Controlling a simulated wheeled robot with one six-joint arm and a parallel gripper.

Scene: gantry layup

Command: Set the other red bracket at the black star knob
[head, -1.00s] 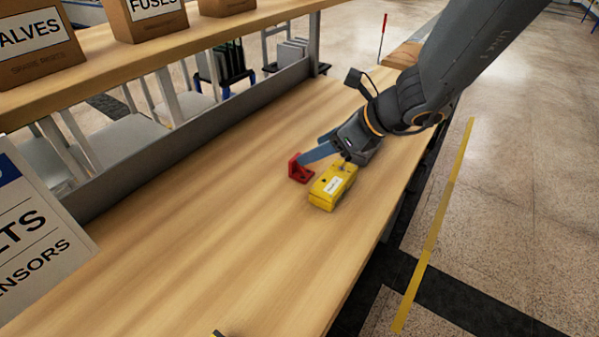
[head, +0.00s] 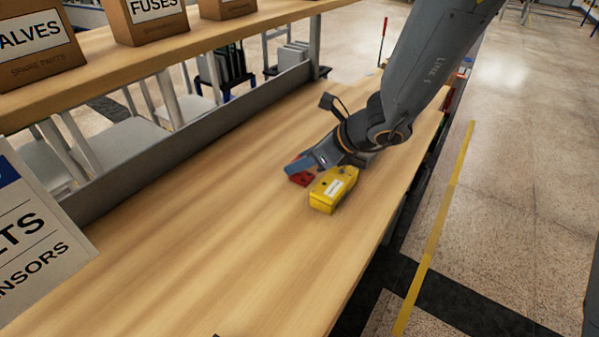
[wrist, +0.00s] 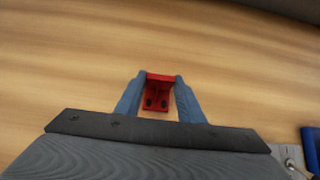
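A red bracket (head: 300,179) stands on the wooden bench, partly hidden by my gripper in the head view. In the wrist view the red bracket (wrist: 158,92) shows its upright wall and a base with two dark holes. My gripper (head: 294,165) is low at the bench, its blue fingers on either side of the bracket. In the wrist view my gripper (wrist: 161,76) has both fingertips against the bracket's sides, with no clear gap. The black star knob and a second red bracket cannot be made out.
A yellow box (head: 333,190) with a white label stands just right of the bracket, close to my gripper. A shelf with cardboard boxes (head: 150,20) runs along the back left. A white sign (head: 35,235) stands at left. The bench's near middle is clear.

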